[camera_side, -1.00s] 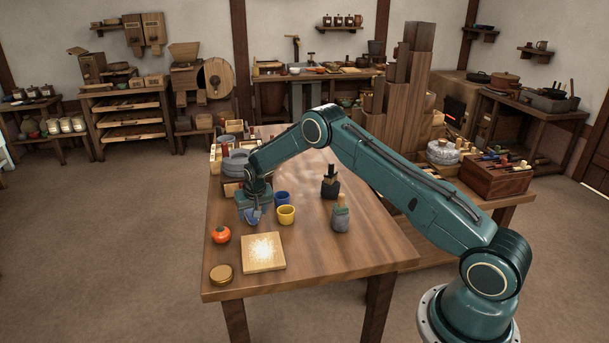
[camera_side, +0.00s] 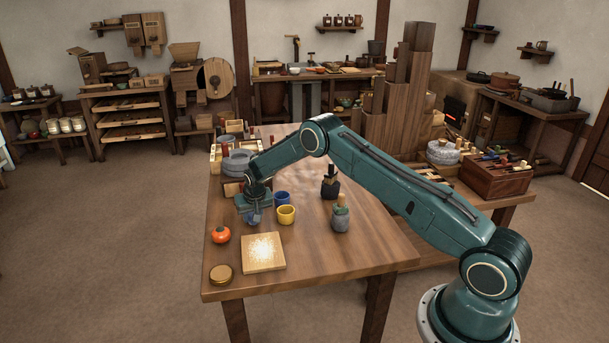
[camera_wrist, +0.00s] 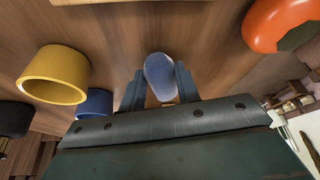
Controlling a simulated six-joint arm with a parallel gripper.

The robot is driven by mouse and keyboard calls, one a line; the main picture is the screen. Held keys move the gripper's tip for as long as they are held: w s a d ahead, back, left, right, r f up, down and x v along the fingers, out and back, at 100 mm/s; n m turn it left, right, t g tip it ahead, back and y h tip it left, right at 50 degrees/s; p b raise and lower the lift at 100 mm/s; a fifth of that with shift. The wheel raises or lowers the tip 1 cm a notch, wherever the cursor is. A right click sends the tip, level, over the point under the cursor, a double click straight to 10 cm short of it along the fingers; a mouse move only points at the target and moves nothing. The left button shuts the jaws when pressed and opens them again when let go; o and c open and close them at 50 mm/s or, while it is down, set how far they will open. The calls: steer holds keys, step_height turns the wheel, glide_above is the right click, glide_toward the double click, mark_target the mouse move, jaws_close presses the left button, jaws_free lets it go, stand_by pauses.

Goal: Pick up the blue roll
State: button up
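The blue roll (camera_wrist: 160,77) is a rounded blue piece on the wooden table. It lies between the two fingers of my gripper (camera_wrist: 160,88) in the wrist view, with one finger close along each side. I cannot tell whether the fingers press on it or leave a thin gap. In the side view the roll (camera_side: 254,217) shows small and partly hidden under my gripper (camera_side: 254,209), low over the left part of the table.
A blue cup (camera_side: 282,198) and a yellow cup (camera_side: 286,215) stand close to the right of my gripper. An orange round pot (camera_side: 221,234), a pale board (camera_side: 263,252) and a round lidded tin (camera_side: 221,274) are nearer the front.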

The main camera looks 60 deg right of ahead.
steer(key=shift+c, duration=1.2)
steer(key=shift+r, duration=0.1)
step_height(320, 180, up, 20)
steer(key=shift+d, duration=0.1)
